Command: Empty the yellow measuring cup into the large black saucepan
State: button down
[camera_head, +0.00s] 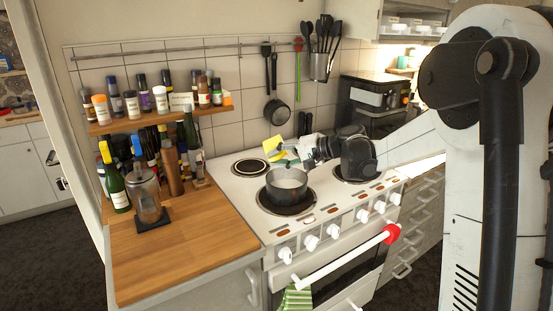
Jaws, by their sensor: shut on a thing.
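The yellow measuring cup (274,148) is up above the cooker, behind and slightly left of the saucepan. It looks tilted, and its contents cannot be made out. My gripper (300,150) reaches in from the right and is shut on the cup; the fingers are small and partly blurred, so the exact grasp is hard to see. The saucepan (287,186) stands upright on the front left hotplate, with a greyish inside and outside in this light. The cup appears apart from the pan's rim, and the pan's bottom inside is hidden.
A wooden counter (185,250) with bottles and a glass jar (146,195) lies left of the cooker. The back left hotplate (251,167) is bare. A small black pan (277,112) and utensils hang on the wall behind. A spice shelf (160,120) is at left.

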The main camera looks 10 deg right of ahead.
jog(key=shift+d+f+m+t+y+b, duration=0.25)
jog(key=shift+y+b, duration=0.5)
jog(key=shift+b, duration=0.7)
jog(key=shift+d+f+m+t+y+b, duration=0.3)
jog(key=shift+y+b, duration=0.45)
jog(key=shift+b, duration=0.7)
dwell(1.3)
jog(key=shift+a+r, duration=0.15)
jog(key=shift+r, duration=0.05)
